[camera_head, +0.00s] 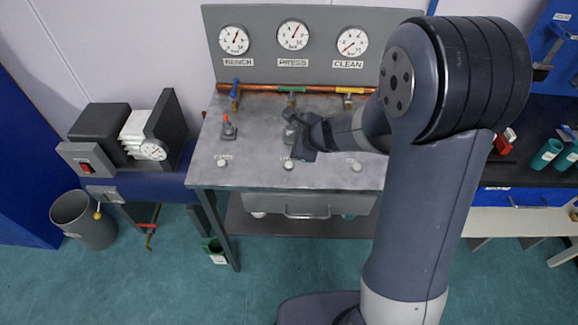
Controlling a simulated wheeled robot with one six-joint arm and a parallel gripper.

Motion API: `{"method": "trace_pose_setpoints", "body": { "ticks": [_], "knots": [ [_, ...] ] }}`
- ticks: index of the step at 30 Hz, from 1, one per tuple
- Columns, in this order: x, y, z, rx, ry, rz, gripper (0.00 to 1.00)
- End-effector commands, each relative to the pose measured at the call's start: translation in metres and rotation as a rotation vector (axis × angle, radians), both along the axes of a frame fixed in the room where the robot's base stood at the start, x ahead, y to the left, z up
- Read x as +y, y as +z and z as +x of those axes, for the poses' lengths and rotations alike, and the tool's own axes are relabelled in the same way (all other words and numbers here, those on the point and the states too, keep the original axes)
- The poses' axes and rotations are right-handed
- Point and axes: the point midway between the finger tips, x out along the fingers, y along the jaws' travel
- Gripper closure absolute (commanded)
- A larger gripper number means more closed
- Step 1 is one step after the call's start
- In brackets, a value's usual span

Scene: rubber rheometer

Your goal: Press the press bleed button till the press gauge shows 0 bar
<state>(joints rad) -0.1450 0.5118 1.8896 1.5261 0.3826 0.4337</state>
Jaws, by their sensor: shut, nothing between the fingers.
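The press gauge (293,34) is the middle of three dials on the grey back panel, above the PRESS label. A white round button (287,165) sits in the middle of the row near the bench's front edge, in line with that gauge. Its own label is not legible. My gripper (300,153) is shut and empty, low over the bench just behind and right of this button. I cannot tell whether it touches anything. It partly hides a small fitting (290,132) behind it.
Similar white buttons stand at left (222,162) and right (357,167). A red-tipped fitting (228,126) stands left of my gripper. A copper pipe (270,88) with blue, green and yellow valve handles runs along the back. My arm hides the bench's right end.

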Motion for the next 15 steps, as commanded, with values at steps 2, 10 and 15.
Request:
{"method": "trace_pose_setpoints", "body": {
  "ticks": [2,10,15],
  "knots": [
    [0.0,-0.017,0.0,0.001,0.0,-0.001,1.0],
    [0.0,-0.055,0.0,0.001,0.001,-0.001,1.0],
    [0.0,-0.067,0.0,0.0,0.001,-0.001,1.0]
  ]
}}
